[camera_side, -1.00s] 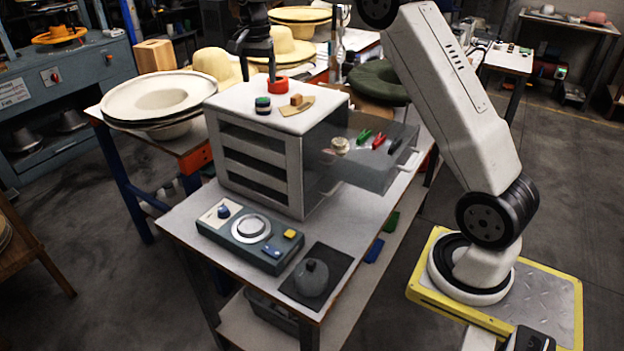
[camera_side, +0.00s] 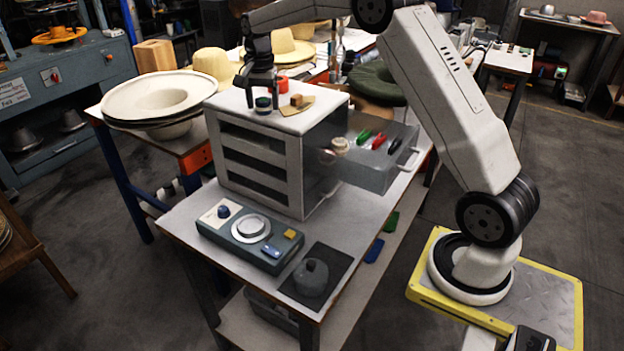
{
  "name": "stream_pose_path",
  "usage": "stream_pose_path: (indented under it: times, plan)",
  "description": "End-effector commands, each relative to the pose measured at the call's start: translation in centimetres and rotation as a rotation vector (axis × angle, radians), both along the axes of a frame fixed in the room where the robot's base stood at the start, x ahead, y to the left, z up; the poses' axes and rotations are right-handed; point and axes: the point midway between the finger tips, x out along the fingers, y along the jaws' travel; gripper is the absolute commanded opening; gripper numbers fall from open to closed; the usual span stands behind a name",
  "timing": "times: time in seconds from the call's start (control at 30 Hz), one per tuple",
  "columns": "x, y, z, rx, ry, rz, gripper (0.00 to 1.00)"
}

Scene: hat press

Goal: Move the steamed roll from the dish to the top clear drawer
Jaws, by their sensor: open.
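The top clear drawer (camera_side: 375,178) is pulled out to the right from the white cabinet (camera_side: 290,118). A small beige coiled piece (camera_side: 340,145), which looks like the roll, lies in its left part near the cabinet. A tan dish-like plate (camera_side: 298,112) on the cabinet top holds a small brown block (camera_side: 296,101). My gripper (camera_side: 262,103) is open, pointing down low over the cabinet top, with its fingers around or just behind a small dark and green stack (camera_side: 263,104). Contact with the stack cannot be told.
Green, red and black clips (camera_side: 380,140) lie in the drawer. A red ring (camera_side: 284,85) sits at the back of the cabinet top. A control box (camera_side: 250,238) and a grey pot on a dark mat (camera_side: 311,277) stand in front. Hats lie behind.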

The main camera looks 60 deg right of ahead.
Motion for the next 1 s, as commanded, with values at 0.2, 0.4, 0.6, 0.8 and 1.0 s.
stream_pose_path:
  times: [0.2,0.4,0.6,0.8,1.0]
  plan:
    - [0.0,0.02,-0.41,-0.001,0.0,0.0,0.77]
    - [0.0,0.02,-0.4,-0.001,0.0,0.0,0.77]
    - [0.0,0.02,-0.38,-0.001,0.0,0.0,0.65]
    - [0.0,0.02,-0.38,-0.001,0.0,0.0,0.02]
    - [0.01,0.03,-0.36,-0.001,-0.001,0.0,0.0]
